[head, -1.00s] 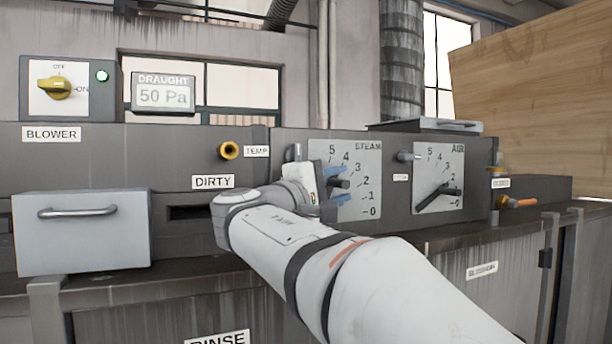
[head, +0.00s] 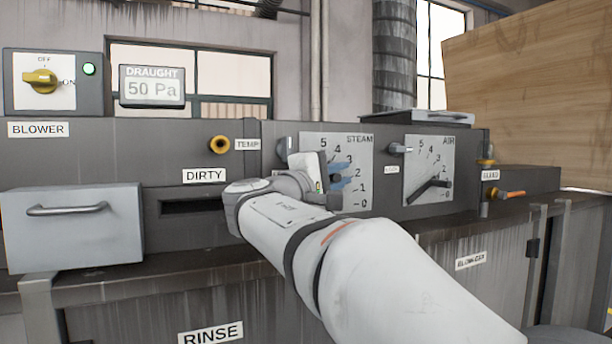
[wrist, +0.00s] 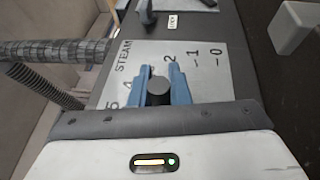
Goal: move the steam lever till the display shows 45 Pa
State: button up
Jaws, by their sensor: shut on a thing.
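The steam panel (head: 362,150) is a pale plate with a scale from 0 to 5. Its dark steam lever (wrist: 158,92) sits between the blue fingers of my gripper (head: 342,177), which is shut on it. In the wrist view, my gripper (wrist: 158,78) has one finger on each side of the lever's round end, around the 2 to 3 part of the scale; the 3 is mostly covered. The draught display (head: 152,87) reads 50 Pa. My gripper hides part of the panel and the lever's base in the head view.
The air panel (head: 430,165) with its own dark lever is right of the steam panel. The blower switch (head: 40,82) has a yellow knob and a lit green lamp. A grey drawer (head: 75,235) juts out at the left. A wooden board (head: 530,95) stands at the right.

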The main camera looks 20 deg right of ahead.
grip_shut()
jog(key=shift+d+f+g+y+b, duration=0.25)
jog(key=shift+g+y+b, duration=0.05)
jog(key=shift+b, duration=0.1)
jog(key=o, duration=0.8)
grip_release()
jog(key=shift+a, duration=0.1)
